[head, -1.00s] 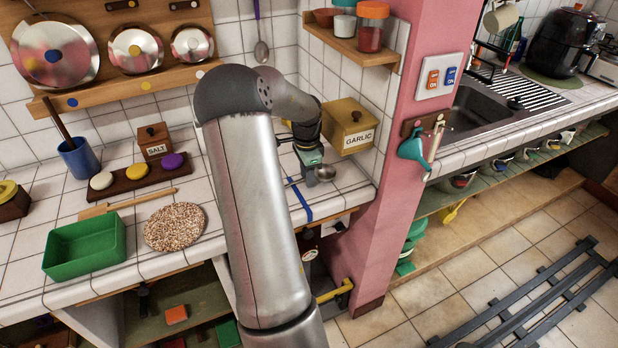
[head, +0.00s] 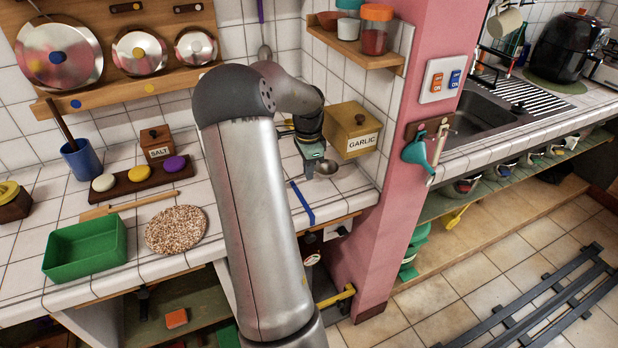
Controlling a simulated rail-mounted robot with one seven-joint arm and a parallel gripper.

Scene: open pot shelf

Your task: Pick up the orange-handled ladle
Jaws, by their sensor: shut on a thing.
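My gripper (head: 312,165) is over the tiled counter, in front of the garlic box, and partly hidden behind my own arm. A small shiny metal ladle bowl (head: 328,169) sticks out at its right side. The ladle's handle and the fingertips are too small and covered to make out, and no orange shows there. The gripper is shut, and the bowl keeps its place beside it. I cannot tell how far the bowl is above the counter.
The yellow garlic box (head: 353,130) stands close behind the gripper, with the pink pillar (head: 400,160) to the right. A small wall shelf (head: 352,50) with jars is above. A blue strip (head: 302,203) crosses the counter. The green tray (head: 85,250) and cork mat (head: 176,230) lie left.

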